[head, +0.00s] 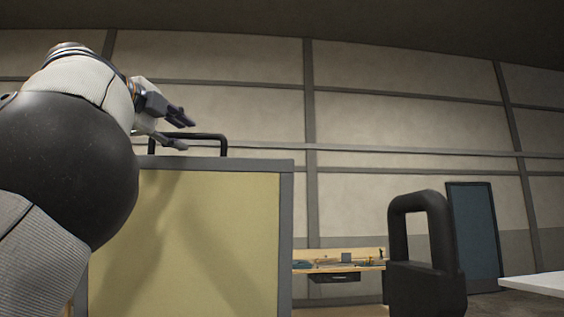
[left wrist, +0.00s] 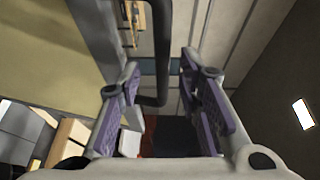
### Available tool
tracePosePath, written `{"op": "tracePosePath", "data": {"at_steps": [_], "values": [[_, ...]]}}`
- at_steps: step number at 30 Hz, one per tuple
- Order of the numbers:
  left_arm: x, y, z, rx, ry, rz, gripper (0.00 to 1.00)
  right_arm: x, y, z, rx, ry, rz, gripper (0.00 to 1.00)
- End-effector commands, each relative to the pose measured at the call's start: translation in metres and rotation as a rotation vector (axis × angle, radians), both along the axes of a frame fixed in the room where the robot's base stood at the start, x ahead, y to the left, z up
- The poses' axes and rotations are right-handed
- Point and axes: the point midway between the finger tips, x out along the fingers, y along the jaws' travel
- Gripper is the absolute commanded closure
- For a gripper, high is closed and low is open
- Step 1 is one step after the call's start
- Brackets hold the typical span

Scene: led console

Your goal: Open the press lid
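The press lid (head: 215,240) is a large yellowish panel in a grey frame, standing raised at the left of the head view. A black bar handle (head: 222,147) rises from its top edge. My left gripper (head: 187,135) is at this handle, its fingers apart. In the left wrist view the dark handle (left wrist: 163,50) runs between the two open purple-padded fingers (left wrist: 163,85); I cannot tell whether either finger touches it. The panel also fills the upper left of that view (left wrist: 35,70). My right gripper is in neither view.
A black loop-shaped thing (head: 425,260) stands at the lower right of the head view. A wooden workbench (head: 340,265) with small items is by the back wall. A blue-grey door (head: 473,240) and a white tabletop edge (head: 540,284) are at the right.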

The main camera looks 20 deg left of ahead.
Motion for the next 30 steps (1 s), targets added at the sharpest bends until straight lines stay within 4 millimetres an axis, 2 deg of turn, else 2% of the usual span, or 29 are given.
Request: {"op": "tracePosePath", "data": {"at_steps": [3,6,14,19,30], "values": [[0.019,0.003,0.0,0.001,-0.001,0.0,0.68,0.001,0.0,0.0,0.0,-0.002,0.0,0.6],[0.028,0.003,0.0,0.0,-0.002,-0.001,0.68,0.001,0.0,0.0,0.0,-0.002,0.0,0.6],[0.03,0.004,0.0,-0.002,-0.003,0.0,0.68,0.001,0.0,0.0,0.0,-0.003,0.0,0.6],[0.03,0.003,0.0,-0.001,-0.003,0.0,1.0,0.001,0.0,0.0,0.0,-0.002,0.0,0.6],[0.034,0.006,-0.002,0.0,-0.002,0.0,1.0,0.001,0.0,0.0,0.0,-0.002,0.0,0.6]]}}
